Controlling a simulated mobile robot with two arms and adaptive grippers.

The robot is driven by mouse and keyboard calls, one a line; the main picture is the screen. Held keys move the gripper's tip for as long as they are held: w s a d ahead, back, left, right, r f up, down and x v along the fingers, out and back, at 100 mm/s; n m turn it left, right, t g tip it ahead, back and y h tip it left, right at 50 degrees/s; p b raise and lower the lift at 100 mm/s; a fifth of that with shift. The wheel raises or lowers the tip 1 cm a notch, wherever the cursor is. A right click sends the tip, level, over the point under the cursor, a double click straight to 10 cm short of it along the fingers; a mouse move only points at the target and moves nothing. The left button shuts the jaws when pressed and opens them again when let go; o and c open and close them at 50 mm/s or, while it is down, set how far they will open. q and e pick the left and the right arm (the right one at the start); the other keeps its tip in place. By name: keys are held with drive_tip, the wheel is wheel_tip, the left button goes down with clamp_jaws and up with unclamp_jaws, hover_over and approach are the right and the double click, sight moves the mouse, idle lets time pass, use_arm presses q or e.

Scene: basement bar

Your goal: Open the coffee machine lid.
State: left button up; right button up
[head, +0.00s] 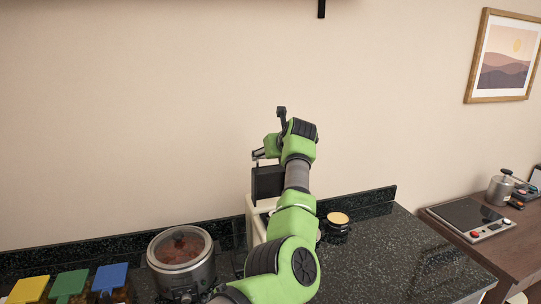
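The coffee machine (251,218) seems to be the cream-coloured appliance on the dark counter near the middle, mostly hidden behind my green arm. A dark upright panel (266,183) stands above its body; it may be the raised lid, but the arm covers its right side and I cannot be sure. My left arm rises from the bottom, left of centre, and bends above the machine. My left gripper (262,153) is near the top of the dark panel, seen small and partly hidden. Whether it touches the panel or is open is unclear. My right gripper is out of view.
A metal pot with a glass lid (180,247) stands left of the machine, with blue (110,277), green (68,285) and yellow (28,289) flat pieces beyond it. A cream-topped jar (338,219) stands right. The counter's right end is clear. A scale (470,218) lies on the wooden table.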

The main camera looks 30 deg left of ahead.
use_arm(q)
drive_tip(key=o, duration=1.6)
drive_tip(key=shift+r, duration=0.5)
drive_tip(key=v, duration=0.7)
drive_tip(key=shift+s+d, duration=0.25)
drive_tip(key=shift+d, duration=0.05)
